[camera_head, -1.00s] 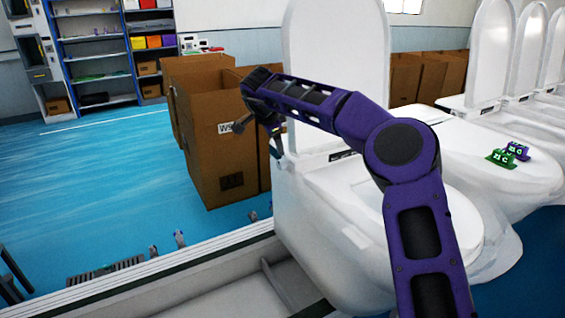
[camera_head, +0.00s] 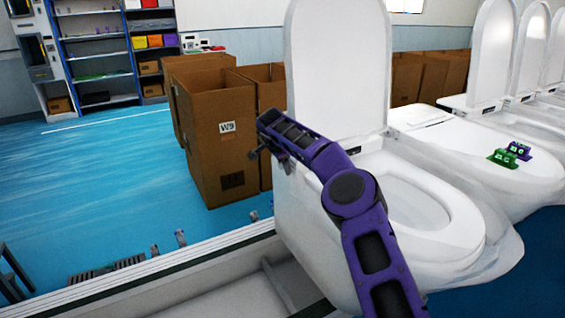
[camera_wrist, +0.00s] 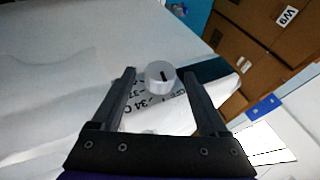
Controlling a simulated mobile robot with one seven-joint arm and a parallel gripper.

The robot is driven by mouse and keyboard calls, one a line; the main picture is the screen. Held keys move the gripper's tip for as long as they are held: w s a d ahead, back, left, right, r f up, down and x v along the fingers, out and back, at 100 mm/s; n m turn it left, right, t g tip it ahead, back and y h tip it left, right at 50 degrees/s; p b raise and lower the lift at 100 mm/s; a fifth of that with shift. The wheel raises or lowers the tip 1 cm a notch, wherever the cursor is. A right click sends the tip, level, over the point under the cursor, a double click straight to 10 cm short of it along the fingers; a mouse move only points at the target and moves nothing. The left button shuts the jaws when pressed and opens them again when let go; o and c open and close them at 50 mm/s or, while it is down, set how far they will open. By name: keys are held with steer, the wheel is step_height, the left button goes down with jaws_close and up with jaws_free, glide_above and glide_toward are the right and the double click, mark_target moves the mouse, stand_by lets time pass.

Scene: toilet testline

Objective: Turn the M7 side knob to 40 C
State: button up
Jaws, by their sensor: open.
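The side knob (camera_wrist: 160,77) is a light grey round cap with a dark pointer line, on the white side of the nearest toilet (camera_head: 300,215). Printed temperature marks (camera_wrist: 145,103) such as 34 and 37 stand by it, upside down and partly cut off by my fingers. My gripper (camera_wrist: 158,76) is open, with one finger on each side of the knob in the wrist view. I cannot tell whether the fingertips reach around it or stop short. In the head view my gripper (camera_head: 266,160) is beside the toilet's left side, and the knob is hidden.
Cardboard boxes marked W9 (camera_head: 215,130) stand left of the toilet. A white rail (camera_head: 180,275) runs along the lower left. More toilets (camera_head: 500,150) stand in a row at right, one carrying small green and purple pieces (camera_head: 510,155). Blue floor (camera_head: 90,190) is open at left.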

jaws_close()
stand_by(0.3)
